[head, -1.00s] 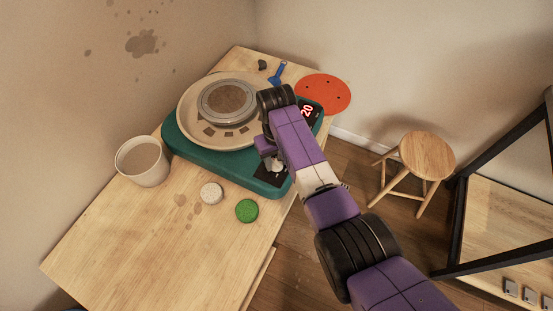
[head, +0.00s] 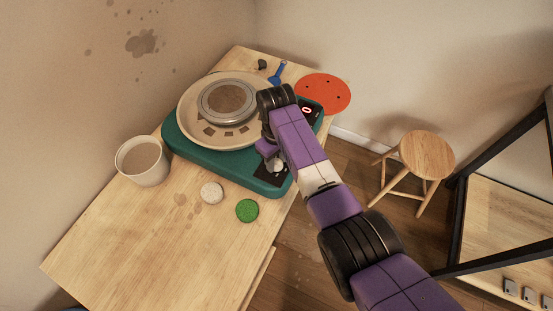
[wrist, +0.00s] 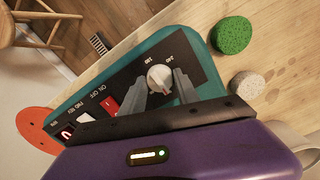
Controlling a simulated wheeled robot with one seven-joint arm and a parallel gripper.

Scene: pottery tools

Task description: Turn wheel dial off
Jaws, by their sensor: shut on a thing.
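The wheel dial (wrist: 159,77) is a pale round knob on a black panel of the teal pottery wheel (head: 228,171). A small red mark shows on its lower right edge in the wrist view. My gripper (wrist: 161,88) is shut on the dial, with one finger on each side of it. In the head view the dial (head: 275,165) is partly hidden by my gripper. The wheel's display (head: 306,109) reads 0 in the head view. A red switch (wrist: 110,105) and a white switch (wrist: 87,118) sit beside the dial in the wrist view.
A green sponge (head: 246,210) and a pale round sponge (head: 211,193) lie in front of the wheel. A bucket (head: 143,161) stands at its left. A red disc (head: 323,94) lies behind right. A wooden stool (head: 427,157) stands on the floor.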

